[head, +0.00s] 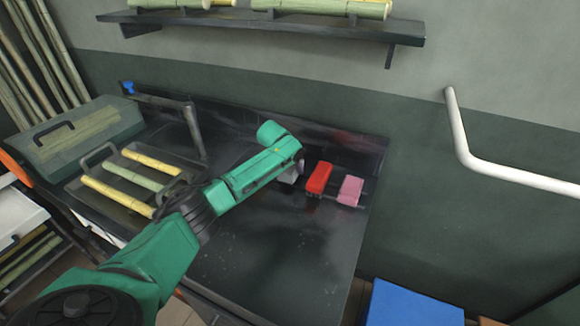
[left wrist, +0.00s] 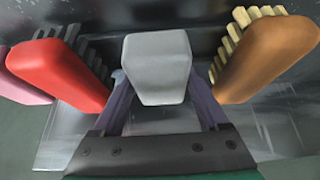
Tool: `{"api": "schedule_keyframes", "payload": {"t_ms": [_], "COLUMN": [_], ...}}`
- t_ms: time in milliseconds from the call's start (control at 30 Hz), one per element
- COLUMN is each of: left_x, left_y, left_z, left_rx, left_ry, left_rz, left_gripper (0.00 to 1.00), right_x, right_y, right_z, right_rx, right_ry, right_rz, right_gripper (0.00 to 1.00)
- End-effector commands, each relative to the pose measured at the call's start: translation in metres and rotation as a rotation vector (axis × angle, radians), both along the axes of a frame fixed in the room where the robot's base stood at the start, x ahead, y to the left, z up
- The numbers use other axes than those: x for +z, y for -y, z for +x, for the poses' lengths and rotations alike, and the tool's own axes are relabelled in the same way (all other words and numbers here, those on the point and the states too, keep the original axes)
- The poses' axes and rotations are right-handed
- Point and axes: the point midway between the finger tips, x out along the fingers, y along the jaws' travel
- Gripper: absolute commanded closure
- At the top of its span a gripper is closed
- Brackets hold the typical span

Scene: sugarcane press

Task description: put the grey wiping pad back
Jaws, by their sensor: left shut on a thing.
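The grey wiping pad (left wrist: 158,62) is between the two fingers of my left gripper (left wrist: 162,98) in the left wrist view. The gripper is shut on it. In the head view a small part of the grey pad (head: 291,174) shows at the end of my green left arm, over the dark counter and left of the red brush. The arm hides most of the gripper there. Whether the pad touches the surface below is unclear. My right gripper is in neither view.
A red brush (head: 319,178) and a pink pad (head: 350,191) stand to the right on the dark counter (head: 290,265). A brown brush (left wrist: 268,58) is close beside the pad, opposite the red one. A tray of cane (head: 93,207) lies left. The counter's front is clear.

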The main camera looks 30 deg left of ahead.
Motion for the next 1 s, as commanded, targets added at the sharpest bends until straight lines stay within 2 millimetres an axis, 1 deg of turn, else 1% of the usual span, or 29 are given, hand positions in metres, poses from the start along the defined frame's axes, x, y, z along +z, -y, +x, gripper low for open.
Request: {"api": "schedule_keyframes", "payload": {"t_ms": [233,600,633,667,700,900,1000], "left_x": [-0.002,-0.014,-0.014,-0.013,-0.013,-0.013,-0.006], "left_y": [0.000,0.000,0.000,0.000,0.000,0.000,-0.001], "left_z": [0.000,0.000,0.000,0.000,0.000,0.000,0.001], "left_rx": [0.000,0.000,0.000,0.000,0.000,0.000,0.000], "left_ry": [0.002,0.001,0.001,0.001,0.001,0.001,0.003], "left_rz": [-0.001,0.000,0.000,0.000,0.000,0.000,0.002], "left_gripper": [0.75,0.75,0.20,0.08,0.00,0.00,0.00], "right_x": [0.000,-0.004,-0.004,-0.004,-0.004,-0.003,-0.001], "right_y": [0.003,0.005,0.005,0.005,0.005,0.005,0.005], "right_z": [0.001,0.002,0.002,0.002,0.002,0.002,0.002], "right_rx": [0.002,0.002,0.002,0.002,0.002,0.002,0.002], "right_ry": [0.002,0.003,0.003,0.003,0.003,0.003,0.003], "right_rz": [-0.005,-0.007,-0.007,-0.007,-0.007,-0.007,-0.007], "right_gripper": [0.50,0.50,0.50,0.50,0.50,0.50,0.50]}}
